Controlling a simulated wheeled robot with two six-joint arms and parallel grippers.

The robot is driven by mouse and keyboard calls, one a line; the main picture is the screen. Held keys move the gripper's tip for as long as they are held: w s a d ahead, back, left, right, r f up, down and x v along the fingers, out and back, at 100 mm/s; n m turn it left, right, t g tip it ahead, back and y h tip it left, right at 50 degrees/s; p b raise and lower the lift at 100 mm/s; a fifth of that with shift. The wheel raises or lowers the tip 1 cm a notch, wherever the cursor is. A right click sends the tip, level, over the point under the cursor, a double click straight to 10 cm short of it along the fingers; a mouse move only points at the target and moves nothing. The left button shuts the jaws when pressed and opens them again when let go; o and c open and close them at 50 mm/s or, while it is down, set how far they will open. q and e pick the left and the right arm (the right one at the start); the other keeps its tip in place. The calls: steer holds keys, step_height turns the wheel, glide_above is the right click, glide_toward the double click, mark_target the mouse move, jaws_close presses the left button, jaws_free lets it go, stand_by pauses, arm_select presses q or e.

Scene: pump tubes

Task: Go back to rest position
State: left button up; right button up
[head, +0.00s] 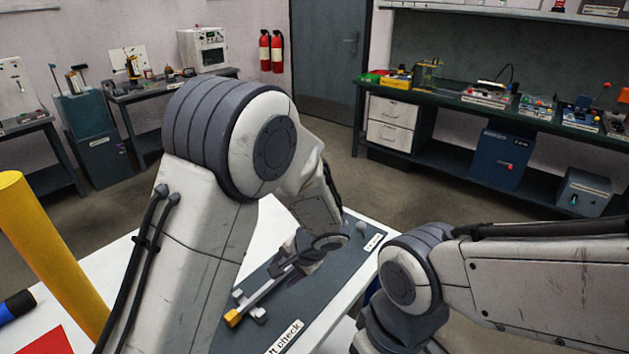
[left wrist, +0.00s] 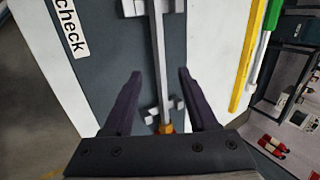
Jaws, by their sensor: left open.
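A thin grey tube (head: 268,290) with a yellow end (head: 233,317) lies along the dark mat (head: 340,268) on the white table, on small light blocks. In the left wrist view the same tube (left wrist: 158,60) runs lengthwise between the fingers, its orange-yellow end near the gripper's base. My left gripper (left wrist: 158,75) is open, with a finger on each side of the tube and a gap to both. In the head view my left gripper (head: 297,262) is over the mat, partly hidden by my arm. My right arm shows at the lower right, but its gripper does not.
A label reading "check" (head: 286,337) is on the mat's front edge. A thick yellow cylinder (head: 52,255), a red patch (head: 45,342) and a blue-black object (head: 16,306) are at the left. A workbench (head: 450,102) stands behind, with open floor before it.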

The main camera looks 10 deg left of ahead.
arm_select(q)
steer(key=s+d+r+g+h, duration=0.1)
steer(key=s+d+r+h, duration=0.1)
steer(key=s, duration=0.6)
steer(key=s+d+r+g+h, duration=0.1)
steer(key=s+d+r+h, duration=0.1)
steer(key=s+r, duration=0.3)
steer(key=s+d+r+m+g+h, duration=0.1)
steer(key=s+d+r+h, duration=0.1)
steer(key=s, duration=1)
step_height(320, 180, up, 2)
steer(key=shift+s+d+r, duration=0.15)
steer(key=shift+s+d, duration=0.1)
steer(key=shift+d, duration=0.6)
